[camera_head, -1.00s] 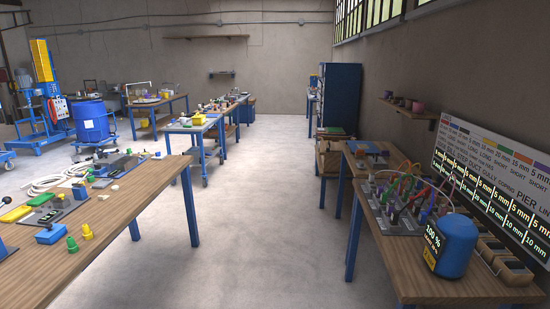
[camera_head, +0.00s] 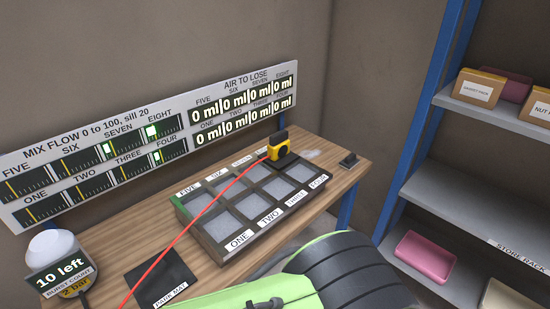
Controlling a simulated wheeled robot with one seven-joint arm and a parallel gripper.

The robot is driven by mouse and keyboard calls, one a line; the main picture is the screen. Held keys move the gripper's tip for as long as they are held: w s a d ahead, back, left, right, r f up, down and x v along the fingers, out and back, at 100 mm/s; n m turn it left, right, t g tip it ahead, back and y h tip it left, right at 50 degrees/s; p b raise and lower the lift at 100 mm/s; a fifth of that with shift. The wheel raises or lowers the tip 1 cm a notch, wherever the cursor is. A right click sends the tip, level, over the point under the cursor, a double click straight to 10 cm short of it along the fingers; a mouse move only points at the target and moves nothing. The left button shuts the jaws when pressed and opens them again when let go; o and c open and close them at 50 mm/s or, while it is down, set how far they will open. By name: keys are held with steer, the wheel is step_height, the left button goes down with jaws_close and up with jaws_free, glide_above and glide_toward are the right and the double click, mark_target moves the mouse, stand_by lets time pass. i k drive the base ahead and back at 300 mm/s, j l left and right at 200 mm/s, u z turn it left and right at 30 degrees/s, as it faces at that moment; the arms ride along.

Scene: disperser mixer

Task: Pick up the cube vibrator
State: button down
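A small yellow and black block-shaped tool (camera_head: 280,148), which looks like the cube vibrator, sits at the back right of a dark tray of square moulds (camera_head: 212,244). A red hose (camera_head: 205,222) runs from it across the tray toward the lower left. I cannot tell whether it rests on the tray's rim or on the table just behind. The tray has two rows of grey-filled compartments labelled ONE to EIGHT, several labels partly hidden. A green and black part of my arm fills the bottom middle. My gripper's fingers are not in view.
The tray is on a wooden table (camera_head: 322,170) against the wall, under a display board (camera_head: 90,165). A black park mat (camera_head: 160,278) and a white-domed counter reading "10 left" (camera_head: 52,247) are at left. A shelf rack (camera_head: 432,213) stands at right.

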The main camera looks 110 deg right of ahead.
mark_target(278, 147)
steer(key=z, duration=3.95)
steer(key=i+l+u, duration=0.2)
steer(key=u, duration=0.25)
steer(key=i+l+u, duration=0.15)
steer(key=l+u, duration=0.35)
steer(key=i+l+u, duration=0.1)
steer(key=l+u, duration=0.2)
steer(key=u, duration=0.15)
steer(key=l+u, duration=0.9)
steer(key=k+l+u, duration=0.1)
steer(key=l+u, duration=0.2)
steer(key=u, duration=0.2)
